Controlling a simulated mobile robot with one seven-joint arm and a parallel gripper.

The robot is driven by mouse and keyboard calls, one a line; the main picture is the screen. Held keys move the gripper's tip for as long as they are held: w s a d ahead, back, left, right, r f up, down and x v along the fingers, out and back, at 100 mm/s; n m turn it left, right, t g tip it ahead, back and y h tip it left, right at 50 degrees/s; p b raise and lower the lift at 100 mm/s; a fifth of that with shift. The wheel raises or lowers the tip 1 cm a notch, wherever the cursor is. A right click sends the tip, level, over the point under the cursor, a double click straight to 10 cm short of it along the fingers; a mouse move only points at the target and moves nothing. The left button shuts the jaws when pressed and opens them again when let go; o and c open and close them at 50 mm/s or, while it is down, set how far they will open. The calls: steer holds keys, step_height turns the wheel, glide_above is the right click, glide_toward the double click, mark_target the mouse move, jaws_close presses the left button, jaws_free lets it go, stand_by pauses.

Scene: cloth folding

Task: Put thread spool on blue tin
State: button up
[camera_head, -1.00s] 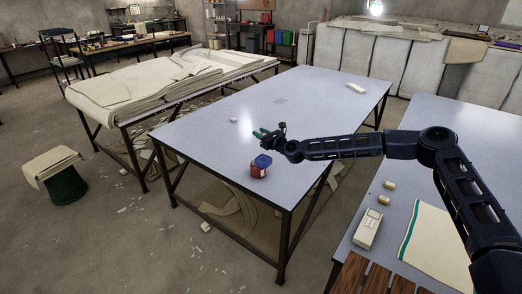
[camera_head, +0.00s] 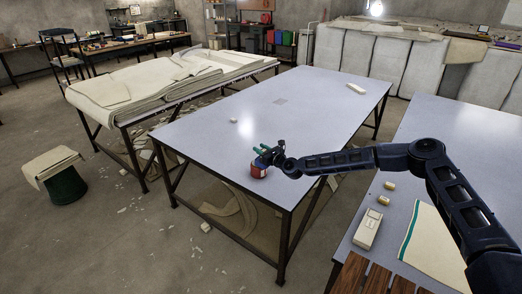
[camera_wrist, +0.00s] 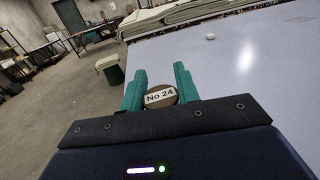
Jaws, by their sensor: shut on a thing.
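In the wrist view, my green fingers (camera_wrist: 159,92) are shut on a round brown thing with a pale "No 24" label, which I take to be the thread spool (camera_wrist: 160,96). The tin cannot be made out in the wrist view. Whether the spool touches the lid I cannot tell.
A small white piece (camera_head: 233,120) and a pale block (camera_head: 356,88) lie farther off on the middle table (camera_head: 300,110). Two small golden cylinders (camera_head: 389,186) and a pale box (camera_head: 367,229) are on the right table. Most of the middle table is clear.

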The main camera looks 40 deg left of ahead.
steer(key=shift+f, duration=0.1)
steer(key=o, duration=0.9)
steer(key=shift+o, duration=0.2)
steer(key=s+d, duration=0.2)
steer(key=d, duration=0.9)
steer(key=shift+s+d, duration=0.2)
steer(key=shift+d, duration=0.2)
